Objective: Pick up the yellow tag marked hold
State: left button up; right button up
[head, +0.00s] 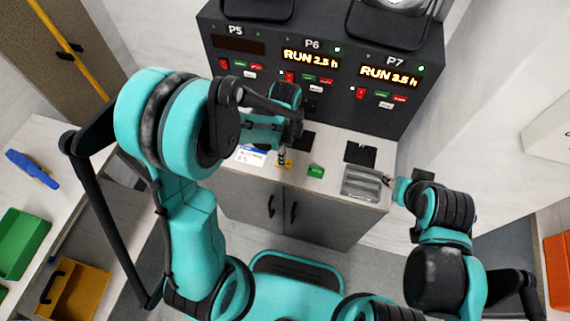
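A small yellow tag (285,165) is on the light counter below the P6 panel, partly hidden; its marking is too small to read. My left gripper (282,157) points down right at the tag, its fingertips over or against it. I cannot tell whether the fingers are closed on it. My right gripper (389,182) is at the right end of the counter, beside a grey tray. Its fingers are too small to read.
A green tag (316,171) lies right of the yellow one, and a white card (251,156) lies left. The grey tray (352,184) stands at the counter's right. The dark control console (385,120) rises behind. A blue-handled tool (32,169) lies on the left bench.

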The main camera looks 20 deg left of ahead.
pick_arm(q)
jog(key=f+b, duration=0.2)
jog(key=f, duration=0.3)
jog(key=shift+s+f, duration=0.1)
jog(key=shift+s, duration=0.1)
jog(key=c, duration=1)
jog(key=shift+r, duration=0.2)
